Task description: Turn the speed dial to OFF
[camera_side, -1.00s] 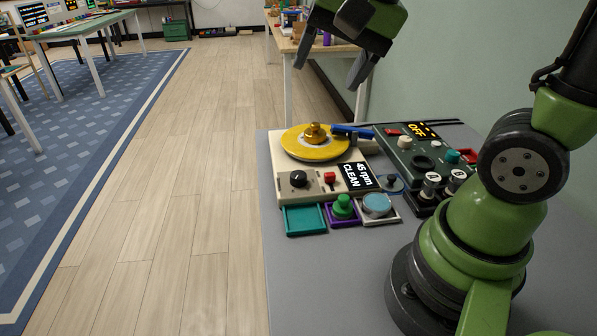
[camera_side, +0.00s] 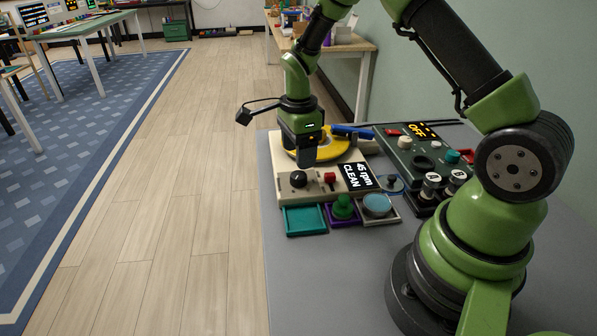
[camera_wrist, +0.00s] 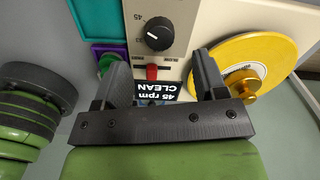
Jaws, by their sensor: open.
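The speed dial is a black round knob (camera_side: 298,179) on the cream turntable unit (camera_side: 284,190). In the wrist view the dial (camera_wrist: 158,33) has a white pointer line, with printed marks 45 and 33 to its left; I cannot tell exactly which mark it points at. My gripper (camera_side: 304,158) points down above the unit, just behind the dial. In the wrist view my gripper (camera_wrist: 162,68) is open and empty, and the dial lies beyond its fingertips. The display (camera_side: 357,176) reads 45 rpm CLEAN.
A red switch (camera_side: 330,178) sits right of the dial. The yellow platter (camera_side: 335,147) is behind, partly hidden by my gripper. A dark green panel (camera_side: 420,160) reads OFF.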

